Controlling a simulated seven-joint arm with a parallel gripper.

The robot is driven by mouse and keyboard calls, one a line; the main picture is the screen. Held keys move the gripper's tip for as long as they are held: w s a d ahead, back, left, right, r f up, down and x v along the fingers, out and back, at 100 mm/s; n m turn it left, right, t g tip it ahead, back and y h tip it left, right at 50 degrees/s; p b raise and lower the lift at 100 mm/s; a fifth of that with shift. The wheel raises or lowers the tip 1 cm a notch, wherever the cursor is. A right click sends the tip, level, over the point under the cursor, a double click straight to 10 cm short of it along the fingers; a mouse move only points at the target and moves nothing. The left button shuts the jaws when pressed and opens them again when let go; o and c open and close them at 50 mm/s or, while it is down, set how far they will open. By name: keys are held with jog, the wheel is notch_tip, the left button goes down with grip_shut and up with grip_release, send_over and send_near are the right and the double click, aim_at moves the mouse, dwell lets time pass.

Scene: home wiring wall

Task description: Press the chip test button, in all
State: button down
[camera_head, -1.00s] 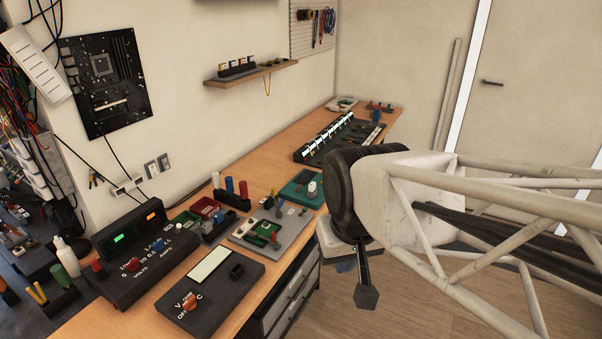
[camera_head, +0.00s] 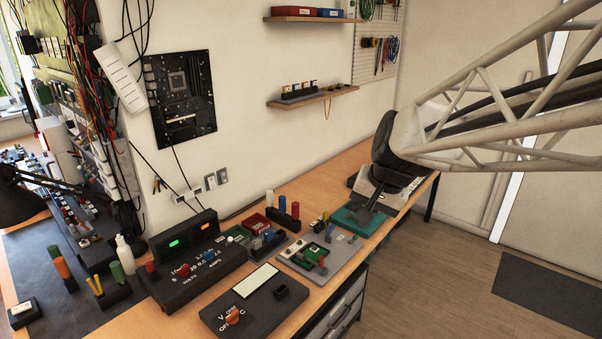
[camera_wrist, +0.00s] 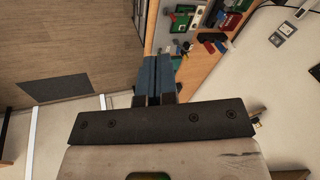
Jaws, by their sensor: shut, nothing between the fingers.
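My gripper (camera_head: 364,216) is shut and empty, pointing down in front of the teal board (camera_head: 346,228) on the bench. Its shut blue fingers show in the wrist view (camera_wrist: 158,72), over the bench edge and floor side. A grey board (camera_head: 345,250) with a green chip module (camera_head: 314,251) and small red and green parts lies just left of the teal board. I cannot tell which small part is the chip test button. My gripper and wrist hide part of the teal board and the bench behind it.
A black meter (camera_head: 240,312) with an orange knob lies at the bench's front. A dark power supply (camera_head: 200,265) and upright coloured cylinders (camera_head: 283,206) stand left of the boards. Two wall shelves (camera_head: 312,97) sit above. The floor at right is open.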

jog(key=w+d+f+m+t+y, duration=0.1)
jog(key=w+d+f+m, duration=0.15)
jog(key=w, duration=0.75)
jog(key=w+d+f+m, duration=0.2)
jog(key=w+d+m, duration=0.1)
jog(key=w, duration=0.8)
jog(key=w+d+f+m+t+y, duration=0.1)
jog(key=w+d+f+m, duration=0.15)
jog(key=w, duration=0.75)
jog(key=w+d+f+m+t, duration=0.1)
jog(key=w+d+f+m, duration=0.3)
jog(key=w+d+f, duration=0.4)
jog(key=w+d+f+m+t, duration=0.2)
jog(key=w+d+f+m, duration=0.2)
jog(key=w, duration=1.1)
jog(key=d+f, duration=0.3)
jog(key=f, duration=0.3)
jog(key=shift+d+f+m, duration=0.25)
jog(key=shift+d+m, duration=0.05)
jog(key=shift+d, duration=0.05)
jog(key=shift+f, duration=4.35)
jog(key=shift+f, duration=0.55)
